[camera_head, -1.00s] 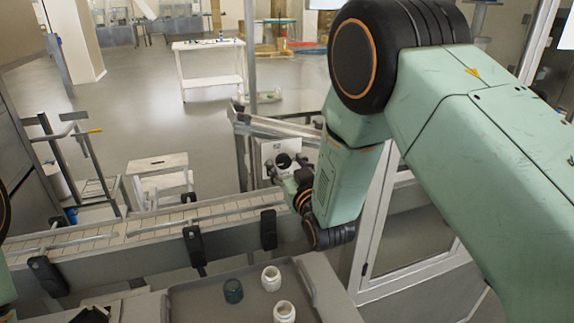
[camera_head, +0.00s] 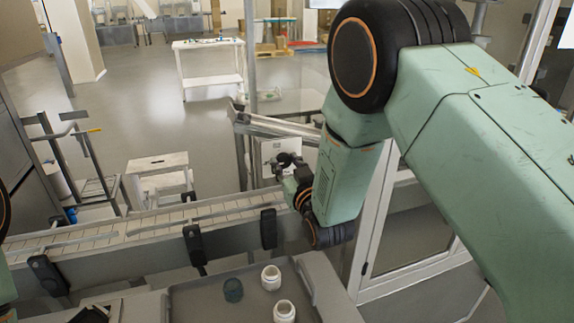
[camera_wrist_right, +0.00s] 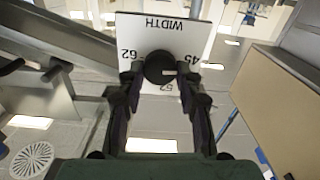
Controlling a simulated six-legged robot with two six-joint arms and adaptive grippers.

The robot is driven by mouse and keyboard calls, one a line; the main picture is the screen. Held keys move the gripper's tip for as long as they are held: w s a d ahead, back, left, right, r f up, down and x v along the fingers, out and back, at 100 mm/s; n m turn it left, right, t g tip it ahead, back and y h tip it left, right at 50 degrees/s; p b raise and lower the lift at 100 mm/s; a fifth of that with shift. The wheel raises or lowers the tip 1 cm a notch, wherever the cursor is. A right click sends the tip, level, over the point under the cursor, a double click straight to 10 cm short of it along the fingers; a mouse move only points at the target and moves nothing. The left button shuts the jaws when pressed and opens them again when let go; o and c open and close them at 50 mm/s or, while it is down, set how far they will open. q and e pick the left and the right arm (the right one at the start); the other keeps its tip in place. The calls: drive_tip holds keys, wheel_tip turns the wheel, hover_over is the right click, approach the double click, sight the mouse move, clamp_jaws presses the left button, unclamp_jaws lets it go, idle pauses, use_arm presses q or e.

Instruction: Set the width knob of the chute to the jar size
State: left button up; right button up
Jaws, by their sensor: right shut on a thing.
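The width knob (camera_wrist_right: 160,65) is a round black dial on a white plate (camera_wrist_right: 198,30) marked WIDTH, 62, 52 and 45. A pale line on the knob points right in the right wrist view, roughly toward the 45 side. My right gripper (camera_wrist_right: 160,80) is shut on the knob, one finger on each side. In the head view, my right gripper (camera_head: 287,163) is at the white plate (camera_head: 268,152), and it partly hides the knob. Two white jars (camera_head: 271,278) (camera_head: 284,311) and a dark teal jar (camera_head: 233,290) stand on a tray. My left gripper is not visible.
The grey tray (camera_head: 190,300) is in front of the conveyor (camera_head: 150,228), which has black clamps (camera_head: 195,245) along its side. A metal-framed door or panel (camera_head: 415,285) stands to the right. A white step stool (camera_head: 158,165) is behind the conveyor.

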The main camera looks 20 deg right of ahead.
drive_tip(key=shift+n+b, duration=0.35)
drive_tip(key=shift+n, duration=0.45)
drive_tip(key=o, duration=1.2)
drive_tip(key=shift+c, duration=0.2)
drive_tip(key=shift+s, duration=0.1)
drive_tip(key=s, duration=1.2)
drive_tip(key=shift+d, duration=0.15)
